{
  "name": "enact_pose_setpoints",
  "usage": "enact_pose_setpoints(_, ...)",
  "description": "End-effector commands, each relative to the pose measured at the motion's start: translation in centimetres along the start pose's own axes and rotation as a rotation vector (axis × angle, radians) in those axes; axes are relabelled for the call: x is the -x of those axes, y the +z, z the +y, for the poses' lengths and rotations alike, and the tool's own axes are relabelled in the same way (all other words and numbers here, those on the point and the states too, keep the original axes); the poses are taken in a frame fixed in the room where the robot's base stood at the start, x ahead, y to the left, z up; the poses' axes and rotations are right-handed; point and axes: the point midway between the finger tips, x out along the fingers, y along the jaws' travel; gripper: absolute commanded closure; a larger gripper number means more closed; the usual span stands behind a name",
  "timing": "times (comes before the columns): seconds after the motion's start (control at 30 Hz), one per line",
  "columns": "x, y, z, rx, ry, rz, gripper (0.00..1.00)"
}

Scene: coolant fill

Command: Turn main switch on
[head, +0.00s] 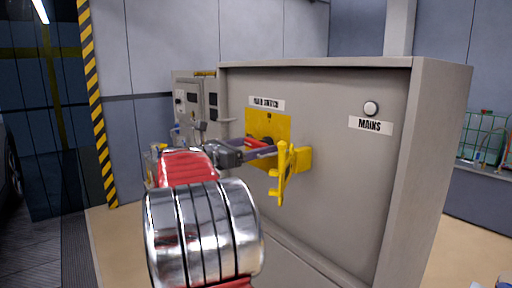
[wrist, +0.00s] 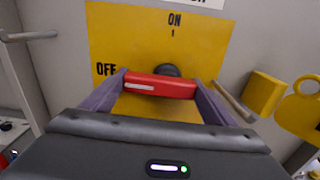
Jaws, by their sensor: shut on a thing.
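The main switch is a red handle (wrist: 172,88) on a round black hub, in front of a yellow plate (wrist: 215,45) on the grey cabinet. The handle lies level, and its white stripe is at the left end, on the side of the OFF mark; the ON mark is at the top. My gripper (wrist: 160,84) is shut on the red handle, one purple finger at each end. In the head view the yellow plate (head: 283,123) is under the MAIN SWITCH label (head: 267,104), and my gripper (head: 258,148) is in front of it, partly hiding the handle.
A yellow bracket with a hanging yellow piece (head: 285,172) sticks out from the cabinet (head: 335,200) just right of my gripper. The round MAINS lamp (head: 371,108) looks white and unlit. A smaller grey cabinet (head: 192,95) stands behind at the left.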

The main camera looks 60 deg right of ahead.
Motion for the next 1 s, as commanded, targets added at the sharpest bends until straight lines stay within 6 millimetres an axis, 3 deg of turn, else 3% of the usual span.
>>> enact_pose_setpoints(0.37,-0.01,0.19,-0.06,-0.186,-0.001,0.0,0.43)
enact_pose_setpoints(1.0,-0.03,0.7,-0.41,-0.776,-0.003,0.001,0.43)
